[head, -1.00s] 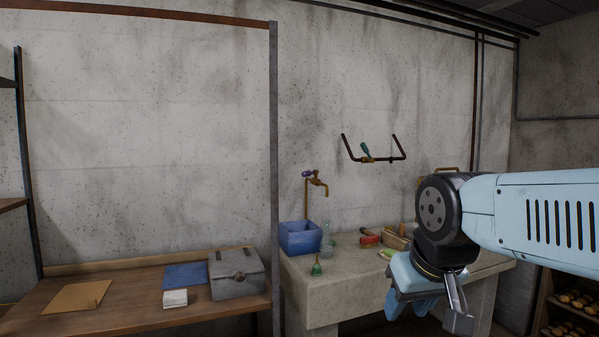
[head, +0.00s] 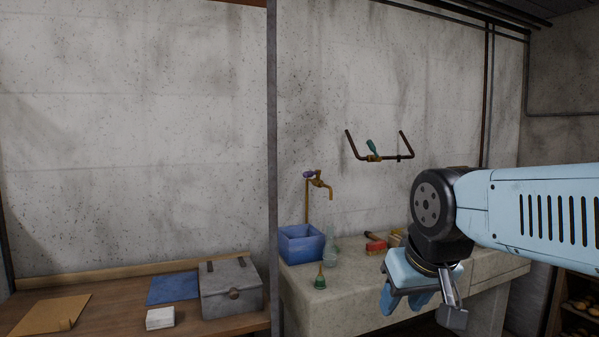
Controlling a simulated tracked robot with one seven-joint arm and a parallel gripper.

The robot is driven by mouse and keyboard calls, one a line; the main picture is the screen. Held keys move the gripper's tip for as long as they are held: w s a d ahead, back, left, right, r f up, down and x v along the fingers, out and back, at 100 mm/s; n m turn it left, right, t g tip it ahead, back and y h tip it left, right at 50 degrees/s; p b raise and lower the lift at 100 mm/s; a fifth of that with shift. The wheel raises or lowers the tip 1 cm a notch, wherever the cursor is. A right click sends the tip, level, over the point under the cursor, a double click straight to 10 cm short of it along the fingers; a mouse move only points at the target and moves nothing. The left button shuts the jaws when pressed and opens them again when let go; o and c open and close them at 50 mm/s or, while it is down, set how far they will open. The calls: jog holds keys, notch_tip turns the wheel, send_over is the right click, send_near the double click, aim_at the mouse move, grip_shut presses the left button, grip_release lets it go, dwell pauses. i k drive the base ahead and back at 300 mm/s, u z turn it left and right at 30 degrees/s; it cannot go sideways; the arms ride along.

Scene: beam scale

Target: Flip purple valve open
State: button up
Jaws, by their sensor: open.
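The purple valve (head: 308,174) is a small handle on top of a brass tap (head: 320,184) at the wall, above the blue bin. It is small in the picture, and I cannot tell exactly how its handle is turned. My gripper (head: 418,300) hangs pointing down at the right, in front of the concrete bench. Its fingers are apart and nothing shows between them. It is well to the right of the purple valve, lower than it and nearer to me, and does not touch it.
A blue bin (head: 301,245) stands below the tap on the concrete bench (head: 345,288). A green bell-shaped item (head: 320,278) and a clear bottle (head: 331,250) stand near it. A metal post (head: 273,170) rises left of the tap. A teal-handled valve (head: 372,147) sits on a wall pipe.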

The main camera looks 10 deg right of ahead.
aim_at(317, 171)
jog(key=z, duration=0.5)
jog(key=i, duration=2.05)
jog(key=u, duration=0.4)
jog(key=k, duration=0.9)
jog(key=u, duration=0.2)
jog(key=i, duration=0.55)
